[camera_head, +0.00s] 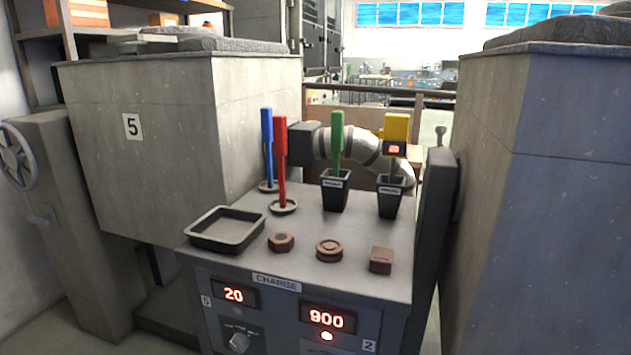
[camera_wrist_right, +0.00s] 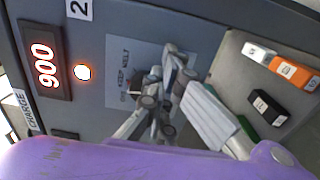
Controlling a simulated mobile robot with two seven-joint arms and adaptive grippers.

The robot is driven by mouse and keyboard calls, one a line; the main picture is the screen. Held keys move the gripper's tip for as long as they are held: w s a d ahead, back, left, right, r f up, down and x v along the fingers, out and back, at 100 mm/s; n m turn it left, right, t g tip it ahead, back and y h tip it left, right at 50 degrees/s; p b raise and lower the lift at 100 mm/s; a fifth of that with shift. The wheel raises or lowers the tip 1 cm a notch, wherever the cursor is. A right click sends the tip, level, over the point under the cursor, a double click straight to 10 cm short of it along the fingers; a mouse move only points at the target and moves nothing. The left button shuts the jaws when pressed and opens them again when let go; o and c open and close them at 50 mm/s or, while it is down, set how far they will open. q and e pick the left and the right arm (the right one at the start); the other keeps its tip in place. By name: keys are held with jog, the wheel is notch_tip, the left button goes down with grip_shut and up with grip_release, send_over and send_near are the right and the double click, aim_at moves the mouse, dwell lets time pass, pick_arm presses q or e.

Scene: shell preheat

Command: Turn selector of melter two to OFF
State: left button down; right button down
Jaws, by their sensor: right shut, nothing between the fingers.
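Melter two's part of the cabinet front carries a red display reading 900 (camera_head: 327,318) beside a label "2" (camera_head: 369,346). A lit lamp (camera_head: 327,336) sits below the display; it also shows in the right wrist view (camera_wrist_right: 83,72). A pale selector plate (camera_wrist_right: 150,55) there has small print including "KEEP" and "MELT". My right gripper (camera_wrist_right: 175,72) is shut and empty, in front of this plate. It covers the selector knob, so its setting and any contact cannot be told. My left gripper is in neither view.
The cabinet top holds a grey tray (camera_head: 225,246), three brown pieces, two black cups and upright coloured tools. Another knob (camera_head: 238,341) sits under the display reading 20 (camera_head: 234,295). Large grey blocks stand at both sides. Orange (camera_wrist_right: 294,73) and black boxes lie beside the panel.

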jog(key=shift+w+d+r, duration=0.1)
jog(key=shift+w+r, duration=0.25)
jog(key=shift+r, duration=1.5)
jog(key=v, duration=0.6)
jog(key=shift+s+d+f, duration=0.2)
jog(key=shift+d+f, duration=0.05)
jog(key=shift+f, duration=0.25)
